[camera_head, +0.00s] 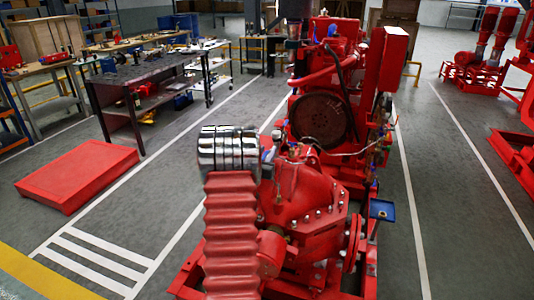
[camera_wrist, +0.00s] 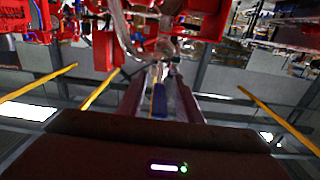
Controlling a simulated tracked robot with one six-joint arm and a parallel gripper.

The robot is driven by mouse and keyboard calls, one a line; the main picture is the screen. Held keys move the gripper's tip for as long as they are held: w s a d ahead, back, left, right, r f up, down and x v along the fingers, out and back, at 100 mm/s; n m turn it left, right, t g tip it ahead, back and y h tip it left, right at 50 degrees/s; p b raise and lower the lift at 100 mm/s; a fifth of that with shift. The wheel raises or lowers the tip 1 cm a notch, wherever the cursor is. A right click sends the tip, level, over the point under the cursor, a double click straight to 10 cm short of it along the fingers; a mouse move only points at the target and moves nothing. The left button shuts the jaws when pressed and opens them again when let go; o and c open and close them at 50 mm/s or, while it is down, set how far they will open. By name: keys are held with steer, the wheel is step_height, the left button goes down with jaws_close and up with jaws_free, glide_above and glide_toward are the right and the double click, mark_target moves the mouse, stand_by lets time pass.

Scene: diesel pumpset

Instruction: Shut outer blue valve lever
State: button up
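In the wrist view, a blue lever (camera_wrist: 159,99) shows between the two fingers of my gripper (camera_wrist: 160,86). The fingers stand apart, with a gap on each side of the blue piece, and I see no firm contact. A silvery curved pipe (camera_wrist: 122,28) lies just beyond the fingertips. In the head view, a small blue part (camera_head: 268,155) shows at the right edge of the chrome cylinder, on the near end of the red pumpset (camera_head: 305,195). I cannot tell whether it is the same lever. My gripper cannot be made out in the head view.
The red engine (camera_head: 320,117) and a tall red box (camera_head: 386,62) rise behind the pump. A blue square plate (camera_head: 381,209) juts out at right. A low red platform (camera_head: 77,174) and workbenches (camera_head: 150,70) stand at left.

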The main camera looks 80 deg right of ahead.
steer(key=shift+d, duration=0.15)
jaws_close()
stand_by(0.4)
